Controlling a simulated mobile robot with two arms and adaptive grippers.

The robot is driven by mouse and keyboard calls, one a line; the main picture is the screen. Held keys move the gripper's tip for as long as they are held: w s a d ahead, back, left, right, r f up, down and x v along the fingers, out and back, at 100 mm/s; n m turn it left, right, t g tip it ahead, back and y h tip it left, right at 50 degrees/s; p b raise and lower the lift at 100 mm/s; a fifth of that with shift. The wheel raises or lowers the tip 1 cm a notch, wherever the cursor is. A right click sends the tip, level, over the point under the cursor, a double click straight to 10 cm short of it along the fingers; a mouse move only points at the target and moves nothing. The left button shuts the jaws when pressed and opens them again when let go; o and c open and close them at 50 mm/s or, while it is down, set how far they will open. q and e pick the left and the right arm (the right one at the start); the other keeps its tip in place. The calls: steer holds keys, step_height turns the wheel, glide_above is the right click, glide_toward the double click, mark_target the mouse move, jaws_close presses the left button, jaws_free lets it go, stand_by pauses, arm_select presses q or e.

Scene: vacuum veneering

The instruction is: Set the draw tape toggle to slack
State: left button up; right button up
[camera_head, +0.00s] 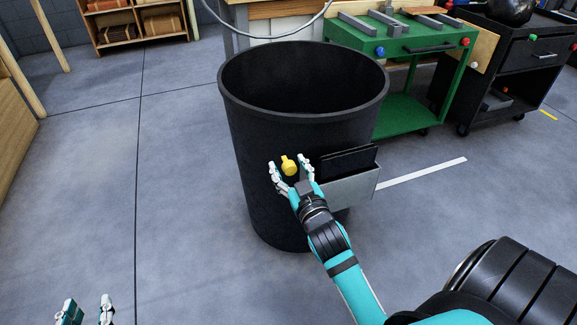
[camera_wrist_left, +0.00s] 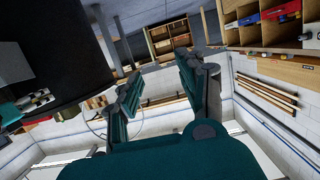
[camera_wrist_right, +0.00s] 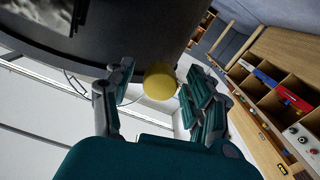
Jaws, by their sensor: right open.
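The yellow toggle (camera_head: 289,167) sticks out from the front wall of a large black open-topped bin (camera_head: 262,130). My right gripper (camera_head: 289,163) is open, with one finger on each side of the toggle in the head view. In the right wrist view the toggle's round yellow end (camera_wrist_right: 160,80) shows between the open fingers (camera_wrist_right: 160,90), with a gap to the left finger; contact cannot be told. My left gripper (camera_head: 88,308) is at the lower left edge of the head view, far from the bin. Its fingers are apart and empty in the left wrist view (camera_wrist_left: 160,85).
A grey holder (camera_head: 350,189) with a dark flat panel (camera_head: 348,162) is on the bin's front, just right of my right gripper. A green cart (camera_head: 400,105) and a dark cabinet (camera_head: 525,60) stand behind to the right. The floor (camera_head: 180,210) left of the bin is clear.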

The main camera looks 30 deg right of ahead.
jaws_close()
stand_by(0.3)
